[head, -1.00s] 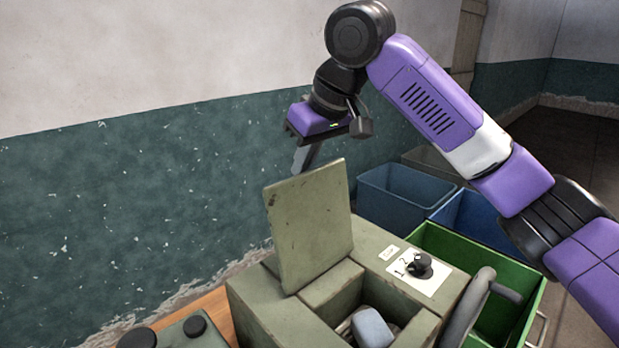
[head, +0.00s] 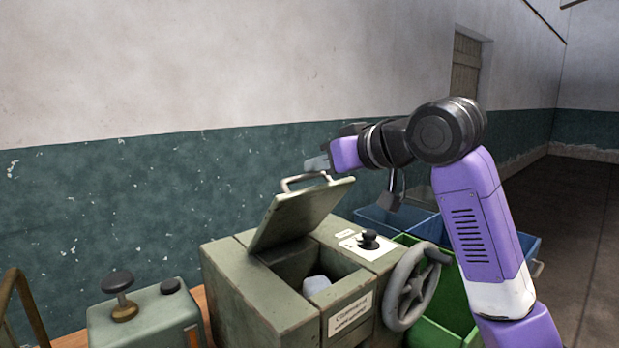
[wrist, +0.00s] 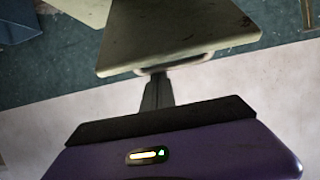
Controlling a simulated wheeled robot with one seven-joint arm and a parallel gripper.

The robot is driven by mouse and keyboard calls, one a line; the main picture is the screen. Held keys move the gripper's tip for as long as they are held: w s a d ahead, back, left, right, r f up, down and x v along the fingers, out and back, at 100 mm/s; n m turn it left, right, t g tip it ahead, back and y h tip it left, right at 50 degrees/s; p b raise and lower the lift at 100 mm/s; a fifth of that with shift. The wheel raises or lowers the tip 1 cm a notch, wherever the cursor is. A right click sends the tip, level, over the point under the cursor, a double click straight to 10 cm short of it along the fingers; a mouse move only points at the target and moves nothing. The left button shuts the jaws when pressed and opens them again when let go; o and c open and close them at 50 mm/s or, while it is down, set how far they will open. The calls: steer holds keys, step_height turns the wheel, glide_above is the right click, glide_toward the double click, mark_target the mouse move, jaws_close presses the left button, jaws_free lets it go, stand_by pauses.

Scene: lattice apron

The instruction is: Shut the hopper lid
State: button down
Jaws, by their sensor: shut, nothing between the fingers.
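The hopper lid (head: 299,216) is a grey-green plate, tilted part way open over the hopper (head: 262,308). A pale bar handle (head: 303,181) stands at its raised edge. My gripper (head: 318,163) is shut and empty, with its fingertips at the back of the lid's raised edge, close to the handle. In the wrist view the lid (wrist: 180,30) and its handle (wrist: 190,63) lie just beyond my fingers (wrist: 157,90); I cannot tell whether they touch. A pale block (head: 316,285) lies inside the hopper opening.
A handwheel (head: 411,287) and a black knob (head: 369,240) are on the machine's right. Blue bins (head: 402,222) and a green bin (head: 437,327) stand beyond it. A box with a black-topped plunger (head: 118,283) stands at the left. A wall runs close behind.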

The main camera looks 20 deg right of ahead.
mark_target(327, 196)
steer(key=s+f+t+b, duration=0.1)
steer(key=b, duration=0.1)
steer(key=s+d+f+t+b, duration=0.1)
steer(key=s+f+b, duration=0.1)
steer(key=b, duration=0.1)
steer(key=s+f+t+y+b, duration=0.1)
steer(key=s+f+b, duration=0.1)
steer(key=shift+s+d+f+t+b, duration=0.2)
steer(key=shift+d+t+b, duration=0.1)
steer(key=shift+b, duration=0.1)
steer(key=s+f+t+b, duration=0.1)
steer(key=f+b, duration=0.1)
steer(key=b, duration=0.1)
steer(key=s+d+f+t+y+b, duration=0.1)
steer(key=s+f+t+b, duration=0.1)
steer(key=b, duration=0.2)
steer(key=s+f+t+b, duration=0.1)
steer(key=f+b, duration=0.1)
steer(key=b, duration=0.1)
steer(key=shift+s+d+f+y, duration=0.2)
steer(key=shift+d+y, duration=0.05)
steer(key=shift+y, duration=0.05)
steer(key=shift+s+d+f+t+b, duration=0.1)
steer(key=shift+s+f+t+b, duration=0.3)
steer(key=shift+b, duration=0.6)
steer(key=shift+s+f+b, duration=0.1)
steer(key=shift+f+b, duration=0.65)
steer(key=shift+f, duration=0.05)
steer(key=shift+f, duration=0.2)
